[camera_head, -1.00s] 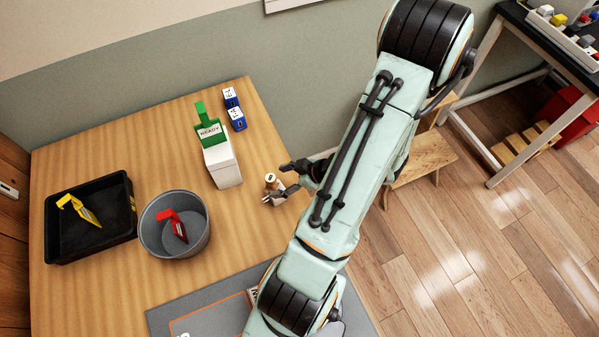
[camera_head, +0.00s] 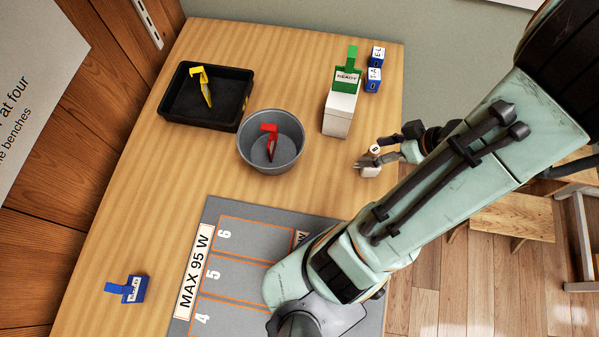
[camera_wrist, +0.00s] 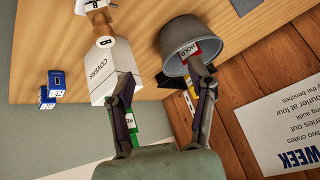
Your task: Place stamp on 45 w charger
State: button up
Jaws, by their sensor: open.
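The stamp (camera_head: 371,169) stands on the wooden table, pale with a round marked top; in the wrist view it shows a wooden handle (camera_wrist: 101,20). My gripper (camera_head: 371,150) is open and its fingertips appear beside the stamp's top in the head view. In the wrist view my gripper (camera_wrist: 163,74) is open and empty, with the stamp beyond the left finger. Two blue blocks with white marked faces, one behind (camera_head: 377,56) and one in front (camera_head: 373,79), stand at the back right. Their labels are too small to read, so I cannot tell which item is the 45 W charger.
A white COVERS box (camera_head: 338,115) with a green READY clip (camera_head: 347,80) stands behind the stamp. Left are a grey bucket (camera_head: 246,150) with a red clip and a black tray (camera_head: 172,113) with a yellow clip.

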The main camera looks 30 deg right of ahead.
jog(key=a+r+g+h, duration=0.1)
jog(key=a+r+g, duration=0.2)
jog(key=a, duration=0.6)
jog(key=a+r+m+g+h, duration=0.1)
jog(key=a+r+g, duration=0.2)
jog(key=a, duration=0.7)
notch_tip(320, 180, up, 3)
jog(key=shift+w+f+h, duration=0.15)
jog(key=shift+w+h, duration=0.15)
jog(key=shift+w, duration=0.1)
